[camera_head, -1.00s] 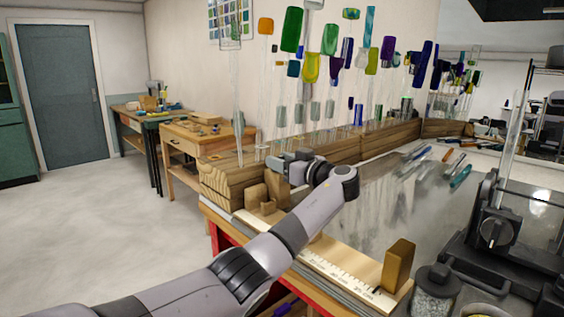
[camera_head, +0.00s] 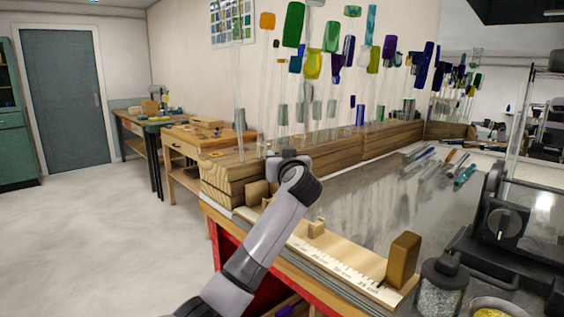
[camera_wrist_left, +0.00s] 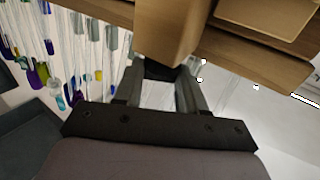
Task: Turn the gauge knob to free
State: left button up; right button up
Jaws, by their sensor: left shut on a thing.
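The wooden gauge (camera_head: 345,262) with a ruled scale lies along the bench's front edge, with an upright end block (camera_head: 403,260) at its right end. A small block (camera_head: 317,228) sits on it. My left arm reaches over the gauge's left part and hides it, and the left fingers are not visible in the head view. In the left wrist view my left gripper (camera_wrist_left: 160,90) is closed around a dark piece (camera_wrist_left: 160,70), which may be the gauge knob. It sits against a wooden block (camera_wrist_left: 175,30). The knob's setting cannot be read. My right gripper is out of view.
A long wooden rack (camera_head: 335,145) with upright glass rods stands behind. Several coloured rods (camera_head: 435,165) lie on the grey bench top. A black machine with a dial (camera_head: 505,226), a jar (camera_head: 442,285) and a yellow-filled bowl (camera_head: 490,310) stand at right.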

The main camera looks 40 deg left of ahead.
pick_arm(q)
jog(key=shift+s+a+m+t+h+p, duration=0.15)
jog(key=shift+m+t+h+p, duration=0.2)
jog(key=shift+m+t+h, duration=0.65)
jog(key=m+t+h+p, duration=0.1)
jog(key=h, duration=0.1)
jog(key=m+t+h+p, duration=0.1)
jog(key=m+t+h, duration=0.1)
jog(key=shift+s+a+r+m+p, duration=0.2)
jog(key=shift+m+p, duration=0.1)
jog(key=shift+p, duration=0.1)
jog(key=h, duration=0.1)
jog(key=m+t+h, duration=0.1)
jog(key=h, duration=0.1)
jog(key=shift+a+f+m+t+p, duration=0.1)
jog(key=shift+m+t+p, duration=0.2)
jog(key=shift+p, duration=0.1)
jog(key=shift+a+f+m+t+h, duration=0.1)
jog(key=shift+m+t+h, duration=0.2)
jog(key=shift+m+h, duration=0.55)
jog(key=shift+h, duration=0.65)
jog(key=o, duration=1)
jog(key=shift+s, duration=0.1)
